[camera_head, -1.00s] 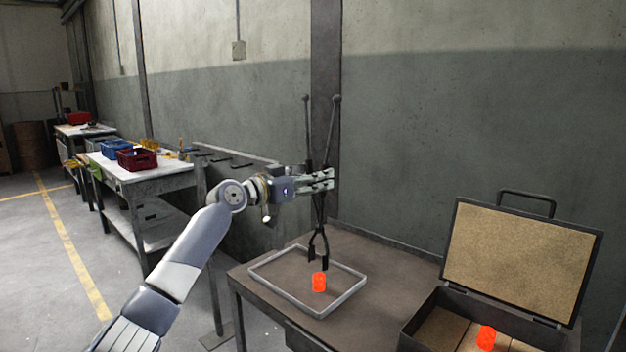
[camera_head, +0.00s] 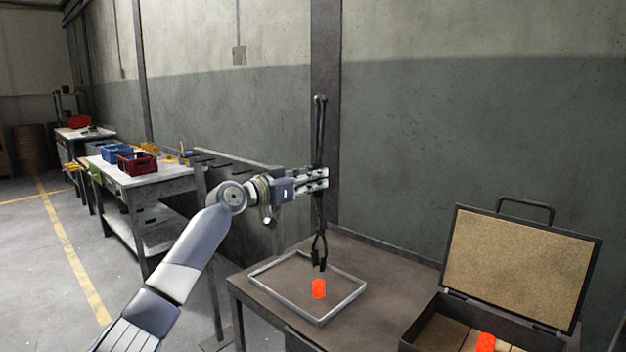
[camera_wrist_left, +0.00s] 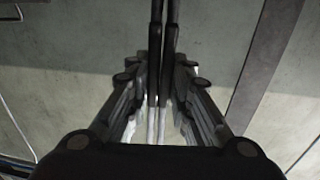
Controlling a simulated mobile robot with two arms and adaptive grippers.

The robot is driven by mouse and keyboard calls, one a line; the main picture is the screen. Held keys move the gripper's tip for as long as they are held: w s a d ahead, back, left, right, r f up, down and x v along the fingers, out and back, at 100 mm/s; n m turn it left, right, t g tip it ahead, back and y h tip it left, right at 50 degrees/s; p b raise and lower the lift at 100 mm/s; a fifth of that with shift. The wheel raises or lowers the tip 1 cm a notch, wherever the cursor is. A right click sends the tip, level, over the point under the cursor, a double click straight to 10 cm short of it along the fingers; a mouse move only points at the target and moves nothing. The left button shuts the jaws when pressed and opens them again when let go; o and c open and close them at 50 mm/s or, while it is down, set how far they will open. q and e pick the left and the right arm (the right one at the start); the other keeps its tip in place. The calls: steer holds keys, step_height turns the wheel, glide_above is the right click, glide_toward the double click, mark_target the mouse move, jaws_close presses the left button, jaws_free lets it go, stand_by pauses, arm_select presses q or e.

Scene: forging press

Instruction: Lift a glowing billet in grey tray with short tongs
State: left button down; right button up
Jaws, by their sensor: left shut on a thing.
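My left gripper (camera_head: 314,180) is shut on the short tongs (camera_head: 319,140), which hang upright with handles up and jaws down. The tongs also show between the fingers in the left wrist view (camera_wrist_left: 163,60). The two handles lie close together and the tong jaws are nearly closed. A glowing orange billet (camera_head: 319,289) lies in the grey tray (camera_head: 341,311) on the table. The jaw tips appear just above the billet, with a small gap and nothing visible between them. My right gripper is not in view.
An open case (camera_head: 424,324) with a tan-lined lid (camera_head: 515,258) stands at the right, holding another glowing billet (camera_head: 486,342). A workbench (camera_head: 150,175) with blue and red bins (camera_head: 137,163) stands at the left. The wall rises close behind the tongs.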

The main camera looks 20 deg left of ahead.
arm_select(q)
steer(key=shift+r, duration=0.25)
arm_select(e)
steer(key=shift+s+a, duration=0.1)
arm_select(q)
steer(key=shift+r+p, duration=1)
steer(key=shift+r, duration=0.25)
steer(key=shift+r+p, duration=0.5)
steer(key=shift+r, duration=0.15)
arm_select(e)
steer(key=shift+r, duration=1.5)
